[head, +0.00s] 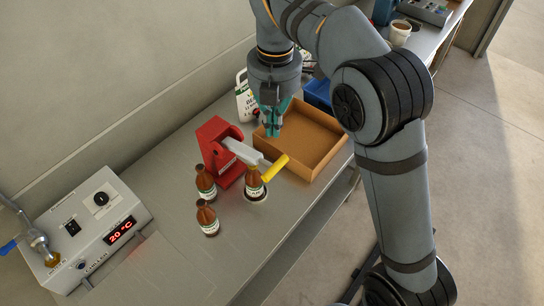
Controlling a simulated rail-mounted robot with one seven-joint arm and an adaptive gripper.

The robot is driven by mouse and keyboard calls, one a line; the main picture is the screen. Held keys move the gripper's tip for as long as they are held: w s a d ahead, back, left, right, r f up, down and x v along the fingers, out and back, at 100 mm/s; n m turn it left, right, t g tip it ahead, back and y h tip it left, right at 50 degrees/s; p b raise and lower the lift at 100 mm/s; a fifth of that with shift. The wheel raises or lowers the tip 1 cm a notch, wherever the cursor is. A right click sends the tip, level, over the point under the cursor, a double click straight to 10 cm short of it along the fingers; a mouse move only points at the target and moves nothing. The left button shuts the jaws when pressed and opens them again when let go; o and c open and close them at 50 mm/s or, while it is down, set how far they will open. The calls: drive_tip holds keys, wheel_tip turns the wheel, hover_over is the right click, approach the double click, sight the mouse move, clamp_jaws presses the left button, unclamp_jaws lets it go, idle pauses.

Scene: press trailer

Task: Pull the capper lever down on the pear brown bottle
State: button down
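The red capper (218,145) stands on the grey bench. Its pale lever arm (243,152) reaches out to the right and ends in a yellow handle (274,168). A brown bottle (255,185) stands upright on a round base under the lever, its top close to the arm. Two more brown bottles, one beside the capper (205,184) and one nearer the front (208,219), stand to its left. The labels are too small to tell which is pear. My gripper (273,131) hangs fingers down above and behind the yellow handle, apart from it. Its finger gap is unclear.
An open cardboard tray (318,160) lies right of the capper. A white jug (244,103) stands behind, and a blue bin (318,92) sits partly behind my arm. A control box (95,228) showing 20 °C is at left. The front bench strip is clear.

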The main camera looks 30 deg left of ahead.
sight(272, 165)
wheel_tip(272, 165, down, 12)
drive_tip(key=shift+a+r, duration=0.1)
drive_tip(key=shift+r, duration=0.15)
idle(0.3)
